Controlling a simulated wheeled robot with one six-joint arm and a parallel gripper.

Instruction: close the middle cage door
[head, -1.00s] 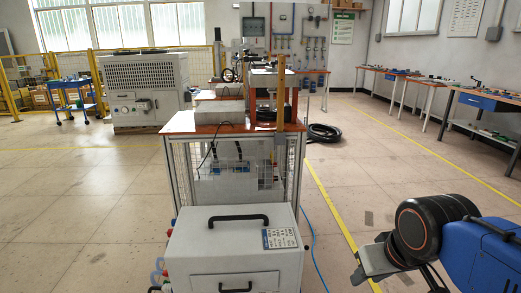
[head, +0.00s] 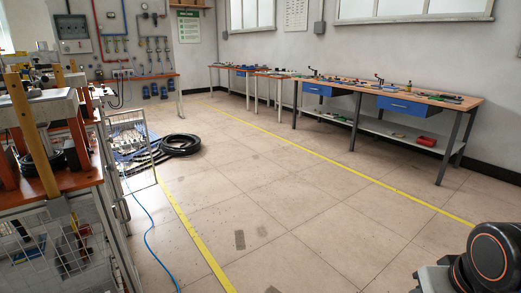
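A wire-mesh cage door (head: 132,150) with a light metal frame stands open at the right side of the orange-topped workstation (head: 30,200). It juts out from the cage's side. I cannot tell for sure that it is the middle door. More mesh panels (head: 70,245) show below the orange top at the lower left. My arm shows at the lower right corner, with a black and orange joint. A grey part of my gripper (head: 435,279) is cut off by the bottom edge. Its fingers do not show clearly, and it is far from the door.
A coil of black hose (head: 180,145) lies on the floor behind the door. A blue cable (head: 150,235) runs along the floor near the cage. Workbenches (head: 425,97) line the right wall. The tiled floor between is clear, with yellow lines (head: 195,235).

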